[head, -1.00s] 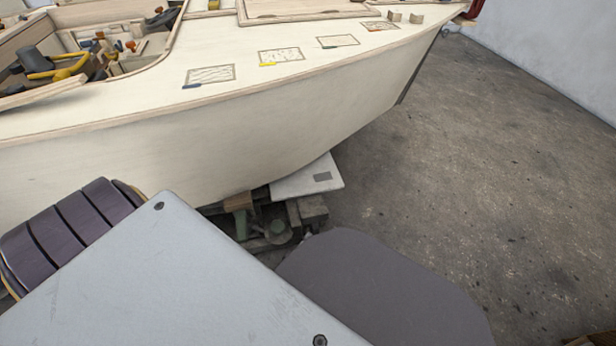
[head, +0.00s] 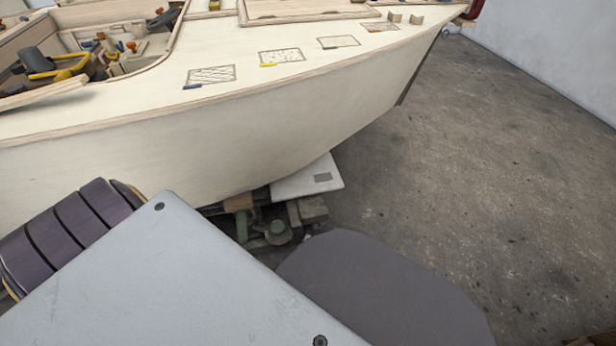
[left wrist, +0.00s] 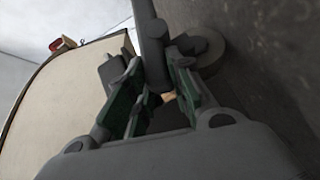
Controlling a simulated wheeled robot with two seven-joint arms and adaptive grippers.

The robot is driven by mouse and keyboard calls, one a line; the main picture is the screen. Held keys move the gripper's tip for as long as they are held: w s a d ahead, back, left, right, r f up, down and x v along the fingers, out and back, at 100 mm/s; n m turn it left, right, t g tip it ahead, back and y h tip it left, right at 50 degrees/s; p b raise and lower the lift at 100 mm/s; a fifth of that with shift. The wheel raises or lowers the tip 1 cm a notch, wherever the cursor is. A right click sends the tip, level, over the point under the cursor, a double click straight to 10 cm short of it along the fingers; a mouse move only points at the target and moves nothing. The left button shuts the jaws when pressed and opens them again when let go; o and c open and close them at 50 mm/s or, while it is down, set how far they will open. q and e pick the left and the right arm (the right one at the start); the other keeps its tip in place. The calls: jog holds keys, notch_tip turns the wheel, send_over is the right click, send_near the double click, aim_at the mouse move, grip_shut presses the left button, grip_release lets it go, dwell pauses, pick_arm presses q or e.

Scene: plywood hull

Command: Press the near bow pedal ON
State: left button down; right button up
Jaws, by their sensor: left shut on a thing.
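I cannot single out the near bow pedal for certain. A white plate (head: 307,180) with a small grey patch sits low under the near side of the hull (head: 230,140). Beside it, partly hidden by my own body, are green and grey parts (head: 277,232) with a round disc. In the left wrist view my left gripper (left wrist: 155,90) is shut on a grey rod (left wrist: 150,38) that stands between its green-and-grey fingers. A round grey disc (left wrist: 203,50) is beside the right finger. My right gripper is not in view.
Framed panels (head: 282,56) with coloured tabs line the deck. A black and yellow object (head: 62,70) lies in the cockpit. Bare concrete floor (head: 480,150) is clear at right.

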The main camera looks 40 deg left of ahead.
pick_arm(q)
jog(key=shift+s+f, duration=0.15)
jog(key=shift+f, duration=0.1)
dwell(0.4)
jog(key=c, duration=1.3)
grip_release()
jog(key=shift+r, duration=0.1)
jog(key=shift+a+r, duration=0.1)
jog(key=shift+r, duration=0.2)
